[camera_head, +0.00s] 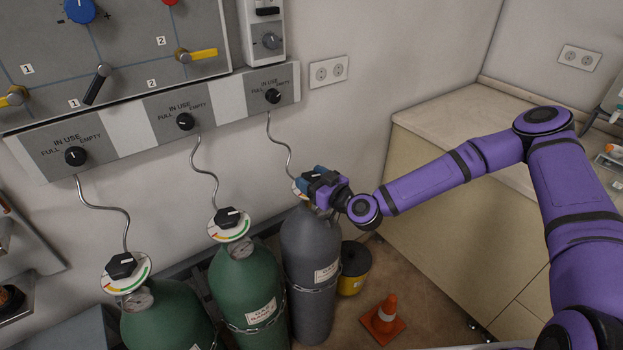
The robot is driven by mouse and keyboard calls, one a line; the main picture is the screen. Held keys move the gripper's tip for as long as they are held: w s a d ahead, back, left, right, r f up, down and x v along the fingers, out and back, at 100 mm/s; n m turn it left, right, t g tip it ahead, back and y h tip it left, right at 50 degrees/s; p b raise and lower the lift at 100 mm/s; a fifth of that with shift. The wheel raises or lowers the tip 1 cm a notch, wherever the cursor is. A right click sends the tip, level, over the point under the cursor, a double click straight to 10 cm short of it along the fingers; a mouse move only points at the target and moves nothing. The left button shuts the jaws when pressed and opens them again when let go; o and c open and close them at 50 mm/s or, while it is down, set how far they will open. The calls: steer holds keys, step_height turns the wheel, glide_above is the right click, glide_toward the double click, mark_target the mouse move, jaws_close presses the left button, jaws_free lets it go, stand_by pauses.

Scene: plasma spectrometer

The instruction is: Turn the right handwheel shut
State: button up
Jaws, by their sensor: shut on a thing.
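The right handwheel sits on top of the grey gas cylinder (311,253), the rightmost of three in a row. My gripper (312,181) is at the top of this cylinder, shut on the handwheel, and covers most of it. A small edge of the dial plate under the handwheel (297,189) shows at the gripper's left. The handwheel's turn angle is hidden. The middle handwheel (228,217) and the left handwheel (122,265) are black knobs over coloured dials on two green cylinders.
The middle green cylinder (245,285) and left green cylinder (160,325) stand close on the left, chained to the wall. A panel with several knobs (185,115) hangs above. A yellow container (354,266) and an orange cone (384,318) stand on the floor at right. A counter (440,125) is behind my arm.

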steer(key=shift+h, duration=0.3)
steer(key=m+t+h, duration=0.1)
steer(key=m+h, duration=0.1)
steer(key=m+t+h, duration=0.1)
steer(key=t+h, duration=0.1)
steer(key=shift+s+a+m, duration=0.1)
steer(key=shift+a+m, duration=0.1)
steer(key=shift+m, duration=0.2)
steer(key=m+t+h, duration=0.1)
steer(key=m+h, duration=0.1)
steer(key=h, duration=0.2)
steer(key=m+t+h, duration=0.1)
steer(key=m+h, duration=0.2)
steer(key=h, duration=0.1)
steer(key=shift+a+r+h, duration=0.1)
steer(key=shift+h, duration=0.2)
steer(key=m+g+h, duration=0.1)
steer(key=m+h, duration=0.3)
steer(key=h, duration=0.2)
steer(key=shift+m, duration=0.3)
steer(key=shift+m+g+h, duration=1.7)
steer(key=shift+m+h, duration=0.1)
steer(key=shift+h, duration=0.8)
steer(key=o, duration=0.9)
steer(key=shift+o, duration=0.2)
